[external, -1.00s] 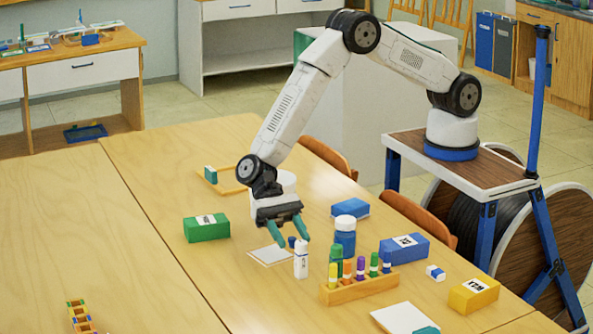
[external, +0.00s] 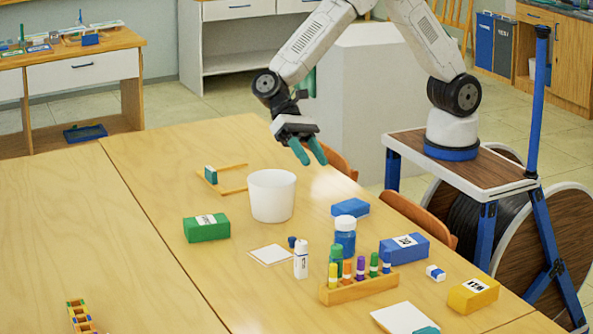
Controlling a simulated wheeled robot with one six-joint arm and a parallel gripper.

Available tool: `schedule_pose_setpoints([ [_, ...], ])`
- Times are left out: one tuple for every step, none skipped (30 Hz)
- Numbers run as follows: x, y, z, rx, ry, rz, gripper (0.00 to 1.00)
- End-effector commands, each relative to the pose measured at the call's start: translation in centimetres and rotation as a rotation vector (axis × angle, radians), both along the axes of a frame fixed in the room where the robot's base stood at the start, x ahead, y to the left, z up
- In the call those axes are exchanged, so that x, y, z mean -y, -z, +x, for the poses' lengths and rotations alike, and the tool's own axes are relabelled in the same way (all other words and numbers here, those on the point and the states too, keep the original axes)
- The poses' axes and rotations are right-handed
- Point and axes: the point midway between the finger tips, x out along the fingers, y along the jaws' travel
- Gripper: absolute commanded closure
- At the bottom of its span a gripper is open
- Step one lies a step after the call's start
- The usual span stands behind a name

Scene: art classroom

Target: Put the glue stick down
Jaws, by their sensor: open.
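The glue stick (external: 301,261) is a white tube with a dark label mark. It stands upright on the wooden table, just right of a white paper square (external: 270,255). A small dark blue cap (external: 292,242) is beside it at the back left. My gripper (external: 309,155) is open and empty, raised well above the table behind the glue stick. Its teal fingers are apart and touch nothing.
A white tub (external: 271,196) stands behind the paper. A green box (external: 206,228) is at left, a blue jar (external: 345,236) at right. A wooden marker rack (external: 360,288), blue box (external: 404,248) and yellow box (external: 474,296) crowd the right. The table's left is largely clear.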

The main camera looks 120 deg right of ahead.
Motion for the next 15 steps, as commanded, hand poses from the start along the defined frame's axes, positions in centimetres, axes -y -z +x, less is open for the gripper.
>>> schedule_pose_setpoints([
  [0.7,-2.4,-2.0,0.056,-0.047,-0.034,0.55],
  [1.1,-3.4,-3.1,0.086,-0.078,-0.055,0.55],
  [1.7,-4.7,-4.7,0.124,-0.119,-0.085,0.55],
  [2.2,-5.6,-5.9,0.154,-0.15,-0.107,0.55],
  [2.6,-6.5,-7.1,0.183,-0.179,-0.13,0.55],
  [3.3,-7.6,-8.8,0.22,-0.219,-0.16,0.55],
  [3.8,-8.4,-10.0,0.248,-0.25,-0.182,0.55],
  [4.3,-9.1,-11.3,0.275,-0.279,-0.205,0.55],
  [5.0,-9.9,-13.0,0.311,-0.32,-0.238,0.55],
  [5.5,-10.5,-14.3,0.337,-0.349,-0.261,0.55],
  [6.1,-11.0,-15.6,0.364,-0.379,-0.286,0.55],
  [6.8,-11.7,-17.3,0.398,-0.419,-0.319,0.55],
  [7.4,-12.1,-18.6,0.422,-0.448,-0.345,0.55],
  [8.0,-12.4,-19.8,0.446,-0.479,-0.369,0.55],
  [8.7,-12.8,-21.5,0.477,-0.517,-0.404,0.55],
])
